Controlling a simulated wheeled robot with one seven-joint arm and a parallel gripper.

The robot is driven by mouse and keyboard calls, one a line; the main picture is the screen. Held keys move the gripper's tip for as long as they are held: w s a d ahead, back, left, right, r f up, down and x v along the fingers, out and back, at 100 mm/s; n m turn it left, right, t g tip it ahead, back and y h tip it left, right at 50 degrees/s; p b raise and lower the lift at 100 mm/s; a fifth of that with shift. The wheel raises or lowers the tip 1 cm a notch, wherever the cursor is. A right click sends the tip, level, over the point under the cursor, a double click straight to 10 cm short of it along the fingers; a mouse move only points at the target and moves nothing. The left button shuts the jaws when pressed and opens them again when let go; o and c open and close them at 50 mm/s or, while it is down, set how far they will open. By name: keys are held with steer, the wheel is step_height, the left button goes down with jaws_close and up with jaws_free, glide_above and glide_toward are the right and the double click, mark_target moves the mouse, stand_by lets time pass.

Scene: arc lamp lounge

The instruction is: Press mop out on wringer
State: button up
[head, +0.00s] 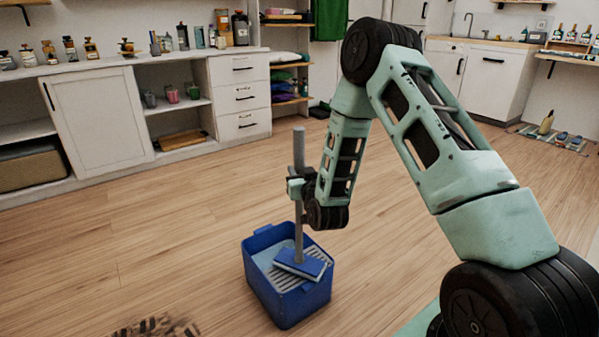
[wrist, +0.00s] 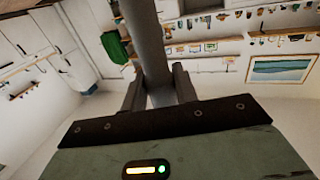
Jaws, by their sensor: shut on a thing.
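A blue bucket (head: 262,285) stands on the wooden floor in the head view. A ribbed grey wringer (head: 282,280) lies inside its top. The mop has an upright grey handle (head: 299,150) and a flat blue head (head: 300,264). The head sits tilted over the wringer, within the bucket's rim; whether it presses on the ribs I cannot tell. My gripper (head: 297,188) is shut on the handle, well above the bucket. In the wrist view the handle (wrist: 148,45) runs between both fingers of my gripper (wrist: 160,85). The mop head is out of the wrist view.
A striped brown thing (head: 155,327) lies at the bottom edge of the head view, left of the bucket. White cabinets (head: 95,118) line the back left wall. Open floor surrounds the bucket.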

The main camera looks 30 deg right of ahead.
mark_target(301, 151)
steer(key=shift+f, duration=0.3)
stand_by(0.6)
steer(key=shift+s, duration=0.1)
steer(key=shift+r+p, duration=2.25)
steer(key=shift+r, duration=1.45)
